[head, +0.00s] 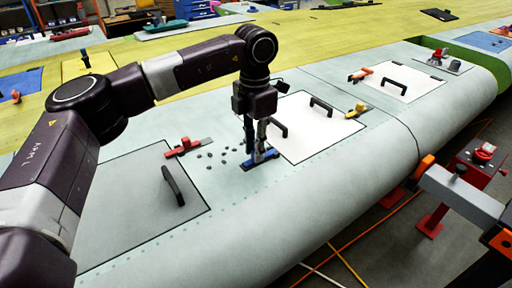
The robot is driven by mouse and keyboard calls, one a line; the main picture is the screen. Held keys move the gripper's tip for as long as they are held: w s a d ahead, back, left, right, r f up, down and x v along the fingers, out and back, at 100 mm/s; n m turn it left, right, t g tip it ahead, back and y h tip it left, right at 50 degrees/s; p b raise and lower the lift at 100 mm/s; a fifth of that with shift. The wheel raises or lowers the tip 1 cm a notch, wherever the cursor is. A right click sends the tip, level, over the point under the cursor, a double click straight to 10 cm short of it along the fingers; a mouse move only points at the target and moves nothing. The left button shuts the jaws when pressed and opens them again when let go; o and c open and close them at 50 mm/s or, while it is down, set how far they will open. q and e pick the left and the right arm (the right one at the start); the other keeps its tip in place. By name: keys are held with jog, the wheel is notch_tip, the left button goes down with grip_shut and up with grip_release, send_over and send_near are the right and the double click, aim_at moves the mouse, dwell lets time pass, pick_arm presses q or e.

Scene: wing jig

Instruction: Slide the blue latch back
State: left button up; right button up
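The blue latch (260,160) sits on the pale green wing skin, at the lower left corner of a white panel (312,127). My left gripper (255,149) points down right over the blue latch, with its fingertips at or just above it. The fingers hide part of the latch. I cannot tell whether they touch it or how far they are apart. My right gripper is not in view.
A red latch (184,146) and small dark round pieces lie left of the blue latch. A grey panel with a black handle (173,185) is at the left. A yellow latch (356,110) is on the white panel's right side. A red stand (470,165) is at the right.

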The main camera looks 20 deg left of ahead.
aim_at(252, 152)
pick_arm(q)
jog(key=shift+o, duration=1.3)
jog(key=shift+s+a, duration=0.1)
jog(key=shift+a, duration=0.1)
jog(key=shift+r, duration=0.1)
notch_tip(252, 152, up, 12)
jog(key=shift+f, duration=0.1)
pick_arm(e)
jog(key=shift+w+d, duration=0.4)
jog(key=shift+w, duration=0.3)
